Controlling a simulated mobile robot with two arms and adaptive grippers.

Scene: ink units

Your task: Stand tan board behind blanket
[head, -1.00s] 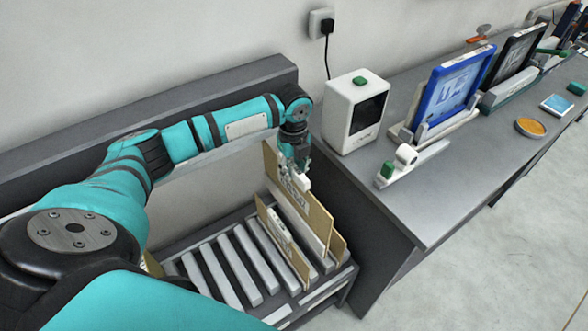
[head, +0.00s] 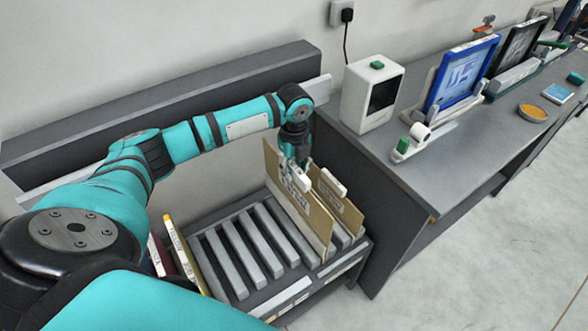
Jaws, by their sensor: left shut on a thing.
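My left gripper (head: 297,166) is shut on the white bar at the top of a tan board (head: 275,172). The board hangs upright over the right part of the slatted rack (head: 236,288), with its lower edge down near the slats. I cannot tell if it rests on them. A second tan panel (head: 341,207) with a white bar and printed label stands upright just to its right, partly hidden by it. I cannot tell for certain whether this panel is the blanket. My right gripper is not in view.
Books (head: 182,258) stand at the rack's left end. Several slots between them and the boards are empty. A grey bench (head: 420,180) right of the rack bears a white box (head: 358,98) and a blue-framed panel (head: 440,80). The wall is behind.

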